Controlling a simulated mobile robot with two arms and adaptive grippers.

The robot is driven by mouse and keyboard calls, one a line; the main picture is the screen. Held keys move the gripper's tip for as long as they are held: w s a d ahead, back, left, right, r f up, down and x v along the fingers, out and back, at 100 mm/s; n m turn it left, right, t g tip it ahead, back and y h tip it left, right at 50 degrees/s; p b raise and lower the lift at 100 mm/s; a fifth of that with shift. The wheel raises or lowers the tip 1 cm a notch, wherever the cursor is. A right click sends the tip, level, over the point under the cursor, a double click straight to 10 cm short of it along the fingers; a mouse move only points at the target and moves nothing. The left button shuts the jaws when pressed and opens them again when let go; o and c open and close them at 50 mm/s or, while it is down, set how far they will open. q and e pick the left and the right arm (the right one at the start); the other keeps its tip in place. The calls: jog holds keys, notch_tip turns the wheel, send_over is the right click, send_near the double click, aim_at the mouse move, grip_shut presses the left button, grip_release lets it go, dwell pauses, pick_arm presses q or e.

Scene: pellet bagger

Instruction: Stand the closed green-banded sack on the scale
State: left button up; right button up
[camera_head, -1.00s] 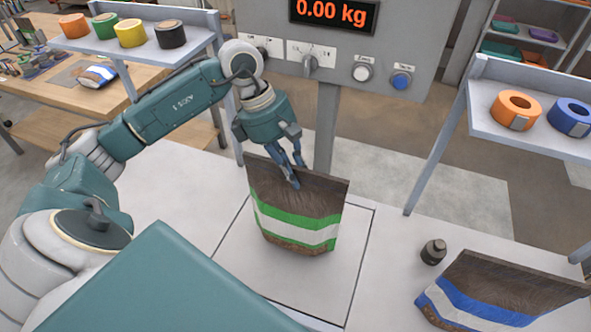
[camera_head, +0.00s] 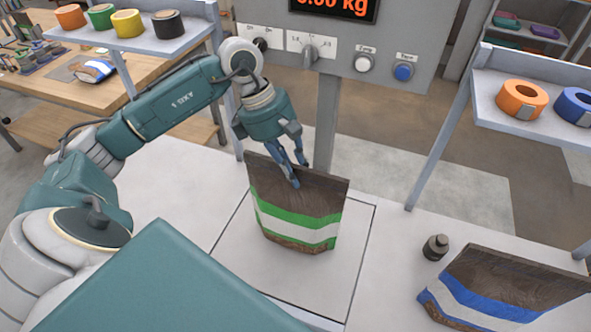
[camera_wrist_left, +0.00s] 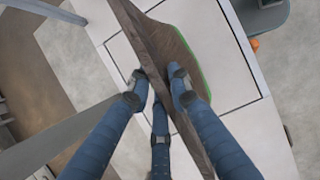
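The green-banded sack (camera_head: 297,215) is brown with green and white bands, and its top edge looks closed. It is upright over the white scale plate (camera_head: 235,250); I cannot tell whether its bottom bears on the plate. My left gripper (camera_head: 297,170) is at the sack's top edge. In the left wrist view, the fingers (camera_wrist_left: 160,90) lie on both sides of the sack's top (camera_wrist_left: 147,45) and pinch it. The scale display (camera_head: 333,6) is partly cut off and seems to read 0.00 kg. My right gripper is not in view.
A blue-banded sack (camera_head: 505,290) and a small dark weight (camera_head: 435,247) are on the right of the bench. The control panel (camera_head: 345,50) and its post (camera_head: 327,120) stand behind the plate. Shelves with tape rolls flank it, left (camera_head: 128,23) and right (camera_head: 521,98).

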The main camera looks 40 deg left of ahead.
pick_arm(q)
jog(key=shift+o, duration=1.4)
jog(key=shift+r, duration=0.1)
jog(key=shift+s, duration=0.1)
jog(key=v, duration=1.2)
